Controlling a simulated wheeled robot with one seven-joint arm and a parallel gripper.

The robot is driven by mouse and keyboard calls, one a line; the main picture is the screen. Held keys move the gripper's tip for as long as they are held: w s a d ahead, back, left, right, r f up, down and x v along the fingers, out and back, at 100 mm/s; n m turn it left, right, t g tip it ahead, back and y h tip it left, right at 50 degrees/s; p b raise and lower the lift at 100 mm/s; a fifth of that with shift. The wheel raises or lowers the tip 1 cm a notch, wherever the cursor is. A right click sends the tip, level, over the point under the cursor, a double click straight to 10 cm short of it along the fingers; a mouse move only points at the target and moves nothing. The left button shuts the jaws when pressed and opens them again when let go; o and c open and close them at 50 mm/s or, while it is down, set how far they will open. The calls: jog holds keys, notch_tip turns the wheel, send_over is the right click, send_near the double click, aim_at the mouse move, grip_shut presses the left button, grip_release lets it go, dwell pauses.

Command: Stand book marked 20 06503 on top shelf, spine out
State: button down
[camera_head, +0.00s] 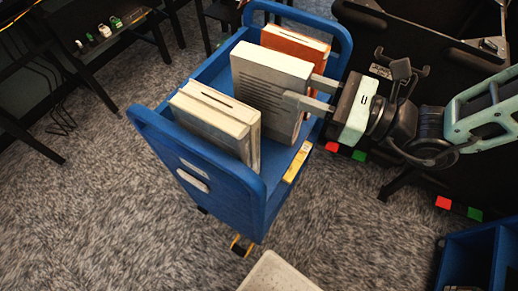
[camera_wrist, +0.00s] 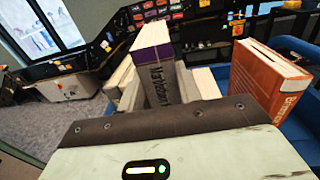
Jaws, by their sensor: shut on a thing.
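My gripper (camera_head: 313,94) reaches in from the right over the blue cart and is shut on a thick book (camera_head: 268,82) with pale pages and a grey, printed cover. The book is upright among the cart's other books; I cannot tell whether its bottom edge touches the shelf. In the wrist view the held book (camera_wrist: 160,78) shows a purple and dark spine with large lettering, between my two fingers. The number 20 06503 is not readable in either view. The top shelf of the blue cart (camera_head: 287,170) has a yellow label on its near edge.
Pale books (camera_head: 217,117) stand at the cart's left end. An orange book (camera_head: 296,40) stands behind the held one and also shows in the wrist view (camera_wrist: 268,82). The cart's raised end panels (camera_head: 190,155) flank the shelf. A blue bin (camera_head: 470,255) is at lower right.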

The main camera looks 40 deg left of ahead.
aim_at(295, 131)
jog(key=shift+m+t, duration=0.5)
jog(key=shift+t, duration=0.3)
jog(key=shift+s+a+f+b, duration=0.15)
jog(key=shift+a+f+b, duration=0.25)
jog(key=shift+f, duration=1.45)
jog(key=shift+s+a+f+b, duration=0.1)
jog(key=shift+a+f+b, duration=0.35)
jog(key=shift+f, duration=1.35)
jog(key=shift+s+a+f+b, duration=0.15)
jog(key=shift+f+b, duration=0.5)
jog(key=shift+f, duration=1.35)
jog(key=c, duration=1)
grip_release()
jog(key=shift+d, duration=0.1)
jog(key=shift+o, duration=0.2)
